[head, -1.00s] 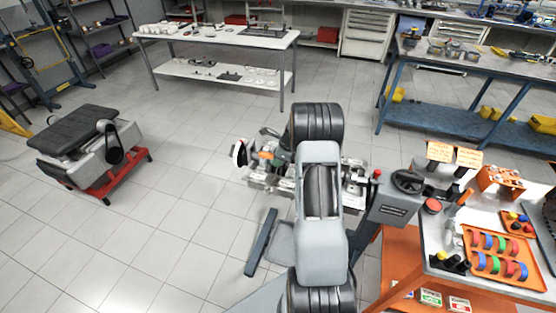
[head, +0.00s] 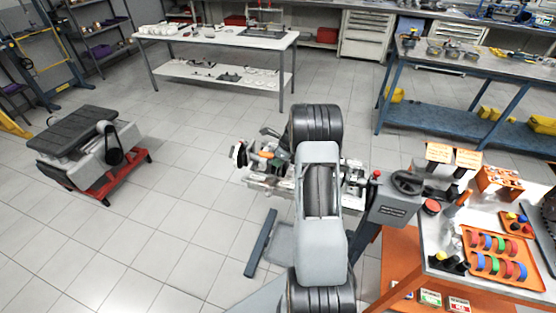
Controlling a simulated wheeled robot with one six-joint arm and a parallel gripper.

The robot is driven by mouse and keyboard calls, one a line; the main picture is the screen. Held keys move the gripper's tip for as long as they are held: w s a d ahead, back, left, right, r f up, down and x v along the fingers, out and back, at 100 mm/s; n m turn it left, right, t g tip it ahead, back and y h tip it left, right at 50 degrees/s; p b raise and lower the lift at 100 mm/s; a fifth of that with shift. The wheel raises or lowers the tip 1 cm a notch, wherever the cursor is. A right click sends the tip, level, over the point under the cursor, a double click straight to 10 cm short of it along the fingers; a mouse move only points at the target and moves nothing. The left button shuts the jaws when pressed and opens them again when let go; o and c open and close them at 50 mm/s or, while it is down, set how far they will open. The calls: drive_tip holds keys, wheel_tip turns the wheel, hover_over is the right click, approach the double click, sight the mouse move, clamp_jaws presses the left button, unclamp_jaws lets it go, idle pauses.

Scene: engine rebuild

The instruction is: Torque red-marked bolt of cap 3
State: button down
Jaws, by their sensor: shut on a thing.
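The engine block (head: 262,182) is on a stand in the middle of the head view, and my own arm covers much of its right part. My gripper (head: 281,157) is small in the picture and partly hidden behind my arm, low over the block's top. It is shut on a tool with an orange handle (head: 265,154), which lies across the left part of the block. The tool's working end, cap 3 and the red-marked bolt cannot be made out. I cannot tell whether the tool touches a bolt.
An orange cart (head: 425,277) with an orange tray of coloured rings (head: 484,275) stands at right. A handwheel (head: 407,182) is beside the engine stand. A white table (head: 222,37) stands behind, a blue-framed bench (head: 450,118) at back right. The floor at left is open up to a red-based unit (head: 118,178).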

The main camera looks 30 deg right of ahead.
drive_tip(key=shift+w+d+m+h+p, duration=0.3)
drive_tip(key=shift+w+d+m+p, duration=0.15)
drive_tip(key=shift+w+d+m, duration=0.35)
idle(2.4)
drive_tip(key=shift+s+a+n+y+b, duration=0.4)
drive_tip(key=shift+s+a+n, duration=1)
drive_tip(key=shift+s+a, duration=0.1)
idle(1.4)
drive_tip(key=shift+r, duration=0.35)
idle(1.6)
